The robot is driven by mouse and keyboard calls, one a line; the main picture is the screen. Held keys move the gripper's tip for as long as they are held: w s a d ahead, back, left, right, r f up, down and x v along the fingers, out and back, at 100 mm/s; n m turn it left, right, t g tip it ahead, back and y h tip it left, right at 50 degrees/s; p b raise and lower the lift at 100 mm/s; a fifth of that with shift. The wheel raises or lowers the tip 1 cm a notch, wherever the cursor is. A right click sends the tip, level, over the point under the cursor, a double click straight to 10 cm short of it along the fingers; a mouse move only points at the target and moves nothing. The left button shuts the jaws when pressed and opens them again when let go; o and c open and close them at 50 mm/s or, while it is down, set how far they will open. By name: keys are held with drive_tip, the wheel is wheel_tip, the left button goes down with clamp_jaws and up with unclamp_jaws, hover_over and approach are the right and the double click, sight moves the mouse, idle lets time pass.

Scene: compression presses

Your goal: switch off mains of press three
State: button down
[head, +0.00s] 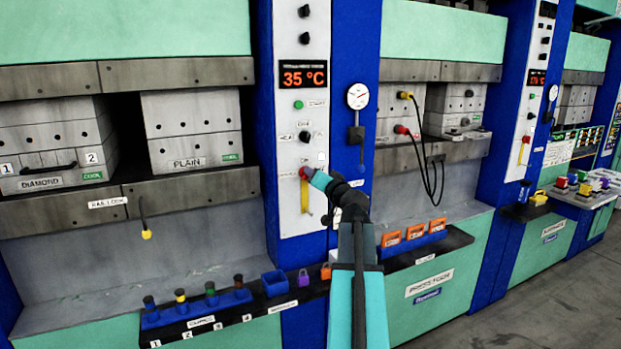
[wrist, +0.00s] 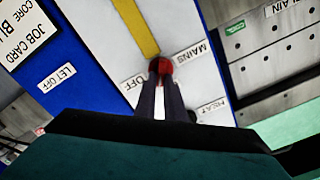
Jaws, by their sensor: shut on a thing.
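The mains switch is a red knob (head: 306,172) on the white control panel (head: 312,225) of the near press, with a yellow strip (head: 304,196) beside it. In the wrist view the red knob (wrist: 161,66) sits between my fingertips, next to "MAINS" and "OFF" labels (wrist: 190,54). My gripper (head: 313,175) reaches the panel and is shut on the knob; its fingers (wrist: 161,78) show in the wrist view. The fingers partly cover the knob and the "OFF" label. I cannot read a press number on this panel.
A display (head: 304,74) above reads 35 °C. A "HEAT" label (wrist: 211,107) is near the fingers. Black cables (head: 432,172) hang to the right. Open floor (head: 500,320) lies at lower right.

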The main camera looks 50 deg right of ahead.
drive_tip(key=m+p, duration=0.1)
drive_tip(key=m, duration=0.4)
drive_tip(key=m+p, duration=0.1)
drive_tip(key=m, duration=0.4)
drive_tip(key=shift+w+d+f+m, duration=0.1)
drive_tip(key=shift+d+f+m, duration=0.1)
drive_tip(key=shift+m, duration=0.1)
idle(0.4)
drive_tip(key=c, duration=1.8)
unclamp_jaws()
drive_tip(key=shift+a+f, duration=0.1)
drive_tip(key=shift+c, duration=0.2)
drive_tip(key=shift+f, duration=0.1)
